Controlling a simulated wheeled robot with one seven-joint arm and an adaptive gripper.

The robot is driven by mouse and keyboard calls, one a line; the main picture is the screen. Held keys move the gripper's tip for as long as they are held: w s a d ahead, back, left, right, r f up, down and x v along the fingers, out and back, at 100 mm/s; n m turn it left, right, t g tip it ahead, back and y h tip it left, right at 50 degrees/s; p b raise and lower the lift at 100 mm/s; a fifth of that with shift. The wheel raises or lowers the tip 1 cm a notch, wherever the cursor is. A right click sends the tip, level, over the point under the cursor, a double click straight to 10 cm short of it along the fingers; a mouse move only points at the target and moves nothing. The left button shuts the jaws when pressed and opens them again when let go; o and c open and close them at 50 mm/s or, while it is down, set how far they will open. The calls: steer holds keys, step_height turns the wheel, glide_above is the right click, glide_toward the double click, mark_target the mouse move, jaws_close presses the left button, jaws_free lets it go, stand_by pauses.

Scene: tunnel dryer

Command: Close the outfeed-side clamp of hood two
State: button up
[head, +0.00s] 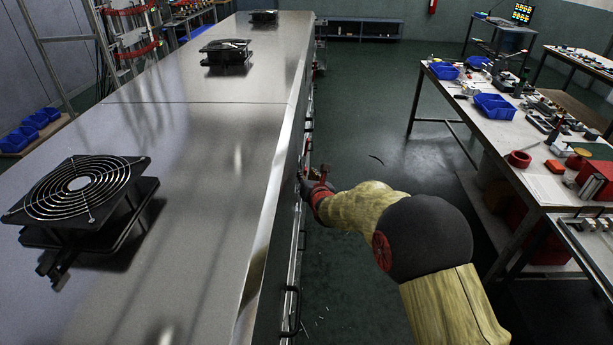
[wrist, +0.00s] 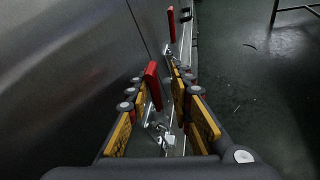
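In the wrist view a toggle clamp with a red handle (wrist: 152,86) and a bright metal base (wrist: 159,130) is fixed along the lower edge of the steel hood side (wrist: 85,70). The handle stands up. My gripper (wrist: 160,82) is open, with its yellow-and-black fingers on either side of the handle. The handle is closer to the left finger; I cannot tell whether they touch. A second red-handled clamp (wrist: 171,25) stands farther along the same edge. In the head view my gripper (head: 318,186) is at the hood's right side; the clamp is mostly hidden there.
The long steel hood top (head: 200,150) carries black fans (head: 85,190) and has a cross seam. Black handles (head: 291,310) stick out of its right side. A workbench (head: 540,180) with blue bins stands at the right.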

steer(key=shift+o, duration=0.8)
steer(key=shift+d, duration=0.1)
steer(key=v, duration=1.2)
